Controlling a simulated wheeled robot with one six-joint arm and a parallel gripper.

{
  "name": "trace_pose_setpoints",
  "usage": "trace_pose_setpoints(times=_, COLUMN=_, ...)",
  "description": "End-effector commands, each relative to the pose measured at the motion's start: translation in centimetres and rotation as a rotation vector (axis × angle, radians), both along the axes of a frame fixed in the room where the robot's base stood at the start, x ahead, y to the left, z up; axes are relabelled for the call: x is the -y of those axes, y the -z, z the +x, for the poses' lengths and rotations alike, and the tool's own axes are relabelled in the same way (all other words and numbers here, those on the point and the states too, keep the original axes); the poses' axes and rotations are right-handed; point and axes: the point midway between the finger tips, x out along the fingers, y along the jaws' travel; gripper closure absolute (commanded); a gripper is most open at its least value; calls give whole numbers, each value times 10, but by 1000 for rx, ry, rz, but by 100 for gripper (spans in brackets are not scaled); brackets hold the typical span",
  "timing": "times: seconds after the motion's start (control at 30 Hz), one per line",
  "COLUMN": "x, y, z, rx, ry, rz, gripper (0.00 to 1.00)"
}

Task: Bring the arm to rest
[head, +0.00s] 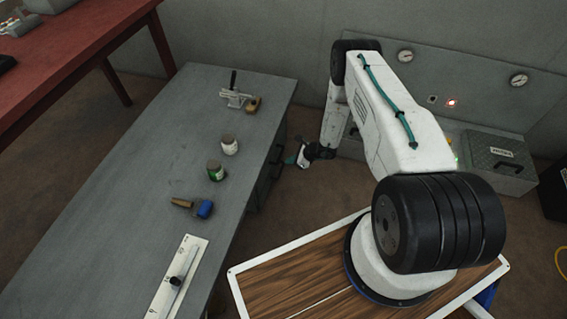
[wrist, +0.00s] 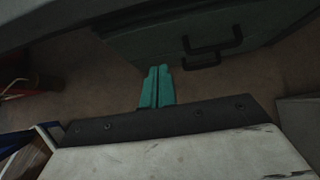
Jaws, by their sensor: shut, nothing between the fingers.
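My arm rises from its base on the wood-topped platform and bends over, with the forearm hanging down past the right end of the grey table. My gripper (head: 296,158) hangs in the gap beside the table's end, apart from it. In the wrist view the two teal fingers of my gripper (wrist: 158,72) lie side by side, shut, with nothing between them. A dark cabinet front with black handles (wrist: 212,46) shows beyond the fingertips.
The grey table (head: 150,170) holds a clamp-like tool (head: 236,97), a white jar (head: 229,145), a green jar (head: 215,171), a blue-headed tool (head: 204,209) and a white board (head: 178,280). A grey case (head: 497,160) stands behind my arm. A red table (head: 70,40) is at the upper left.

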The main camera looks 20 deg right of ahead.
Motion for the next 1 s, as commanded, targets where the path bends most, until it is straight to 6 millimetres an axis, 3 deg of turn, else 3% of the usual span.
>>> trace_pose_setpoints(times=0.2, x=7, y=-9, z=-6, rx=-1, ry=1, rz=0, gripper=100)
trace_pose_setpoints(times=0.47, x=3, y=-11, z=-9, rx=13, ry=-33, rz=10, gripper=100)
trace_pose_setpoints(times=0.6, x=-20, y=-13, z=-42, rx=-1, ry=-156, rz=50, gripper=100)
trace_pose_setpoints(times=0.67, x=-29, y=-30, z=-54, rx=8, ry=-242, rz=70, gripper=100)
trace_pose_setpoints(times=0.87, x=-48, y=-111, z=-64, rx=71, ry=-505, rz=94, gripper=100)
trace_pose_setpoints(times=1.0, x=-57, y=-179, z=-69, rx=125, ry=-690, rz=90, gripper=100)
